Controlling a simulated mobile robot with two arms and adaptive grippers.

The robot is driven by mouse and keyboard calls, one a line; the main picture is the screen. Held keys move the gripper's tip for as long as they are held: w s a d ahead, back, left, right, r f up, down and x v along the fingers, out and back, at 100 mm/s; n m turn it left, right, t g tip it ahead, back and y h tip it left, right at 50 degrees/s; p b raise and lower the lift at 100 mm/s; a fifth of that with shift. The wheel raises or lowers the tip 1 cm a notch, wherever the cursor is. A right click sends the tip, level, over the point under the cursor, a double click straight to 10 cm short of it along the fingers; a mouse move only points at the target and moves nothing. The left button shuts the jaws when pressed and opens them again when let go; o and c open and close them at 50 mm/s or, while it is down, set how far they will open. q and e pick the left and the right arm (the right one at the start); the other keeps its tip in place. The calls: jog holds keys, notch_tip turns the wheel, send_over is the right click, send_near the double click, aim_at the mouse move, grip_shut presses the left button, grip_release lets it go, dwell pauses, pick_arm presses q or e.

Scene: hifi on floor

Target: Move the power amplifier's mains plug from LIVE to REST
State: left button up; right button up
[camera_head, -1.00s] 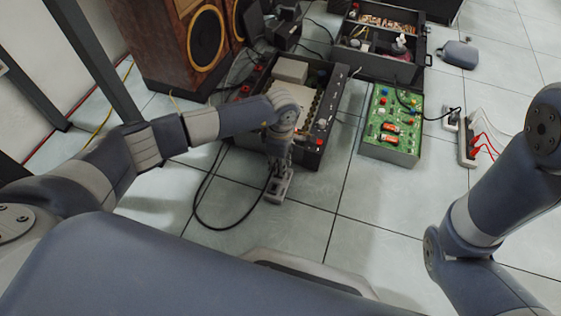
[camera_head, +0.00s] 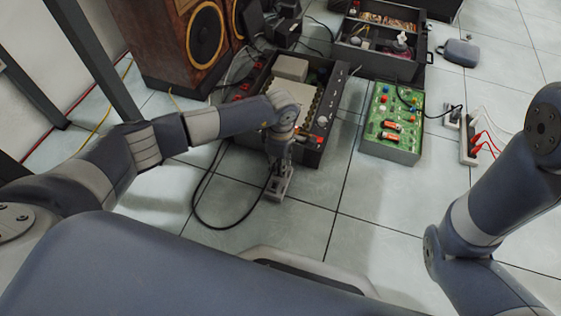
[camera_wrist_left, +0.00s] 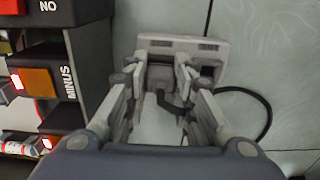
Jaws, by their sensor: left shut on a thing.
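The power amplifier (camera_head: 325,108) is the open dark chassis on the floor in the middle of the head view. A small grey socket block (camera_head: 274,197) lies on the tiles in front of it; it also shows in the left wrist view (camera_wrist_left: 222,47). My left gripper (camera_head: 281,181) reaches down to this block. In the wrist view its fingers (camera_wrist_left: 161,68) are shut on the mains plug (camera_wrist_left: 160,78), at the block's left part. A dark opening shows to the right. The block's labels are unreadable, and I cannot tell how deep the plug sits. My right gripper is out of view.
The plug's black cable (camera_head: 197,205) loops over the floor on the left. A green circuit board (camera_head: 395,120) and a power strip (camera_head: 466,145) with red leads lie right. Speakers (camera_head: 190,50) and a toolbox (camera_head: 385,65) stand behind. The front tiles are clear.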

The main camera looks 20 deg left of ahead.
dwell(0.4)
pick_arm(q)
jog(key=o, duration=1)
jog(key=shift+o, duration=0.2)
notch_tip(320, 180, up, 17)
jog(key=p, duration=0.4)
dwell(0.4)
